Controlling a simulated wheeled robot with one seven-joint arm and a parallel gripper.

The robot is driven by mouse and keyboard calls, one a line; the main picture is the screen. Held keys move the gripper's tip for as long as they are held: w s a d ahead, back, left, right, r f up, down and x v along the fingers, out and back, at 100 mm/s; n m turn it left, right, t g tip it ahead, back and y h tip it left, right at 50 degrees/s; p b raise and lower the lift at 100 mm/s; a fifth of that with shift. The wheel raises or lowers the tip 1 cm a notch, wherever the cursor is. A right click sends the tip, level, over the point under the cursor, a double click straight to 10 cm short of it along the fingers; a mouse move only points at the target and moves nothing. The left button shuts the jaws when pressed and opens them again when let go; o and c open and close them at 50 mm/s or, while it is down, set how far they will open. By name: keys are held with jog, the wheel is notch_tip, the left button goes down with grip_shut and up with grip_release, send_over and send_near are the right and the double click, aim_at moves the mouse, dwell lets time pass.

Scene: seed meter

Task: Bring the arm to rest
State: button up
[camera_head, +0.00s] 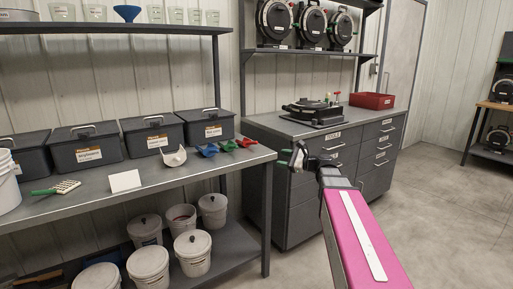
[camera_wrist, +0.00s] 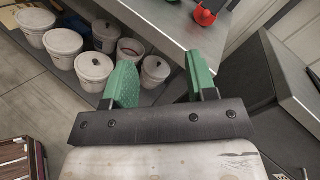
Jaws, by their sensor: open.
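My gripper (camera_head: 297,157) is held out in the air in front of the drawer cabinet (camera_head: 298,212), off the right end of the workbench (camera_head: 85,205). In the wrist view my gripper (camera_wrist: 162,80) shows two green finger pads standing wide apart, with nothing between them. My pink arm reaches up from the lower right of the head view. The gripper appears clear of the bench and cabinet, though the exact gap cannot be told.
Dark lidded bins (camera_head: 85,147), a white scoop (camera_head: 173,157) and coloured scoops (camera_head: 225,147) stand on the bench. White buckets (camera_head: 192,252) fill its lower shelf. A seed meter (camera_head: 313,111) and red tray (camera_head: 371,100) sit on the cabinet. Floor at right (camera_head: 450,220) is clear.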

jog(key=s+a+f+n+g+h, duration=0.2)
jog(key=s+f+n+g+h, duration=0.25)
jog(key=f, duration=0.85)
jog(key=s+d+f+n+g+h, duration=0.1)
jog(key=s+d+f+n+h, duration=0.3)
jog(key=s+f, duration=0.4)
jog(key=s+d+f+n+g+h, duration=0.2)
jog(key=s+d+f+n+h, duration=0.2)
jog(key=f, duration=0.6)
jog(key=s+n+h, duration=0.2)
jog(key=s+n, duration=0.1)
jog(key=s, duration=0.1)
jog(key=shift+s+d+f, duration=0.15)
jog(key=shift+d, duration=0.05)
jog(key=shift+s+d+f+n+g+h, duration=0.2)
jog(key=shift+s+d+n+g+h, duration=0.1)
jog(key=shift+d+n+h, duration=0.2)
jog(key=shift+c, duration=0.3)
